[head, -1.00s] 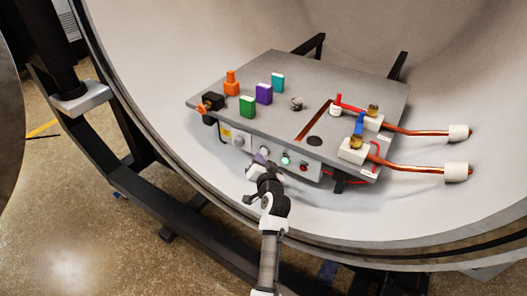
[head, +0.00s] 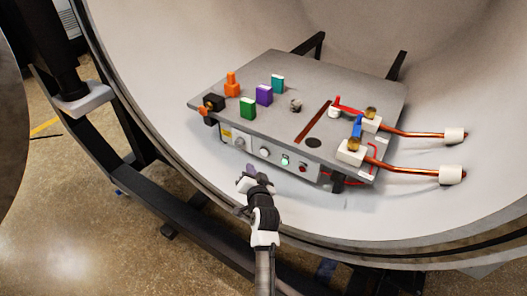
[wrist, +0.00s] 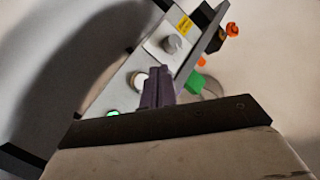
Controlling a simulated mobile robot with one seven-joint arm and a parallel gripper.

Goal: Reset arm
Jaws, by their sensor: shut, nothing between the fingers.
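My gripper (head: 247,175) is in front of the grey control box (head: 345,97), apart from its front panel in the head view. Its fingers are shut and empty. In the wrist view my gripper (wrist: 158,72) points toward the panel, with a grey knob (wrist: 171,43) just beyond it and a pale knob partly hidden behind the fingers. The panel's knobs (head: 265,152), green lit button (head: 285,160) and red button (head: 303,168) show in the head view. The green light (wrist: 113,114) also shows in the wrist view.
Copper rods (head: 410,172) with white end pieces extend right. The curved furnace wall (head: 180,60) surrounds the box; its rim lies below my arm.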

